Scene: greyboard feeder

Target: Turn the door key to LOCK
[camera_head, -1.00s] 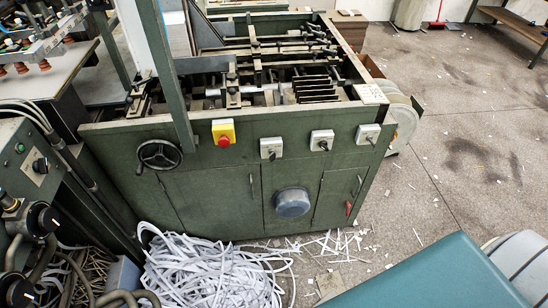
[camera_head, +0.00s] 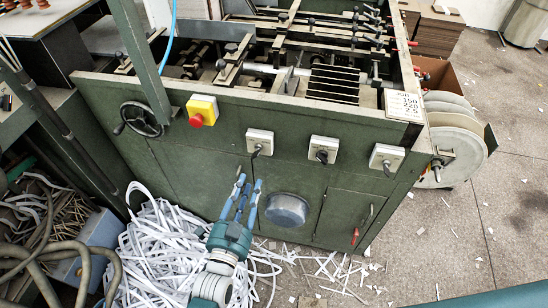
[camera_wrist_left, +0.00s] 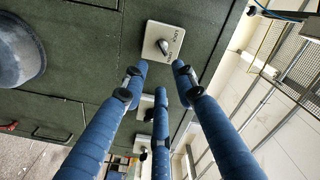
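A pale switch plate with a dark knob (camera_head: 260,141) is the leftmost of three on the green cabinet front. In the left wrist view its plate (camera_wrist_left: 161,42) carries the word LOCK and a second word at the other end, too small to read surely. I cannot tell which word the knob points to. My left gripper (camera_head: 246,181) has blue fingers, spread open and empty, just below this plate in the head view. In the wrist view its fingertips (camera_wrist_left: 160,76) are beside the plate, with no visible contact on the knob. My right gripper is not in view.
Two similar switches (camera_head: 324,150) (camera_head: 386,158) sit to the right. A red emergency button (camera_head: 197,119) and handwheel (camera_head: 142,118) are to the left. A round grey cap (camera_head: 287,210) protrudes below. White strips (camera_head: 160,245) heap on the floor.

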